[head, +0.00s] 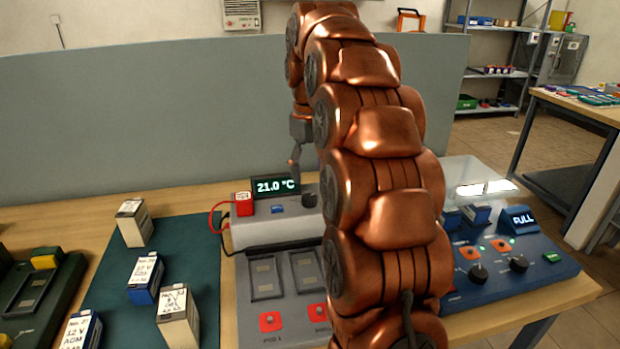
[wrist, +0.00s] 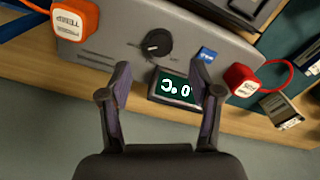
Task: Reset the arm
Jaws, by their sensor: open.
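My copper-coloured arm rises through the middle of the head view and hides part of the bench. My gripper (wrist: 166,80) is open and empty in the wrist view, its two fingers apart on either side of a small display (wrist: 174,92). In the head view one finger of my gripper (head: 295,165) shows left of the arm, above the grey device (head: 270,228). The display on that device reads 21.0 °C (head: 276,186). I cannot tell how far the fingertips are from the device.
Several batteries, one a white and blue block (head: 145,278), stand on a green mat (head: 110,260) at left. A blue charger (head: 510,265) marked FULL stands at right. A grey partition (head: 150,115) runs behind the bench. A red plug (wrist: 243,80) and an orange plug (wrist: 75,18) flank the device.

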